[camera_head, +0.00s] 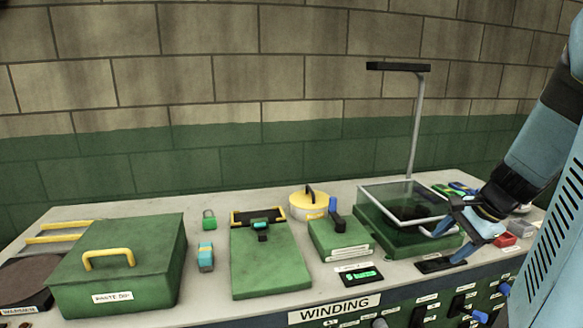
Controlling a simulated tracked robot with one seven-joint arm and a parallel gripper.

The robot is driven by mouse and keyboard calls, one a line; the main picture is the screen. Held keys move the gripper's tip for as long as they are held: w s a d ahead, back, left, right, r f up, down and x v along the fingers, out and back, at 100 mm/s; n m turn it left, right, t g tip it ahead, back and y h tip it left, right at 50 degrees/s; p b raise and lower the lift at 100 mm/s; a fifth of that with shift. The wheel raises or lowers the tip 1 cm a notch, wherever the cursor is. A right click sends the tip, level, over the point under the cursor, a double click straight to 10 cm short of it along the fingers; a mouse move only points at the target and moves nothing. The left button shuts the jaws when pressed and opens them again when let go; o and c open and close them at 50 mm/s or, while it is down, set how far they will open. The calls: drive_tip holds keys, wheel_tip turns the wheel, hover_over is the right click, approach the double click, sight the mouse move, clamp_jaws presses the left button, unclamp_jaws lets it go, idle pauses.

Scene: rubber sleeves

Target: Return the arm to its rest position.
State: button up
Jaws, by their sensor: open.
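My arm (545,135) comes in from the right edge, blue and black, and reaches down to the right part of the bench. My gripper (446,246) is open, with its blue fingers apart just above the bench's front edge, in front of the clear-lidded green box (375,228). I see nothing between the fingers. Whether a finger touches the box or the bench, I cannot tell.
Space above the bench's left is free.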

drive_tip(key=s+a+r+n+t+h, duration=0.1)
drive_tip(key=s+a+r+n, duration=0.4)
drive_tip(key=a+r+n, duration=0.1)
drive_tip(key=s+a+r+n+h, duration=0.2)
drive_tip(key=s+a+r+n, duration=0.3)
drive_tip(key=a+n, duration=0.3)
drive_tip(key=shift+a+r+n+t, duration=0.35)
drive_tip(key=shift+r+n+t, duration=0.05)
drive_tip(key=shift+r, duration=0.1)
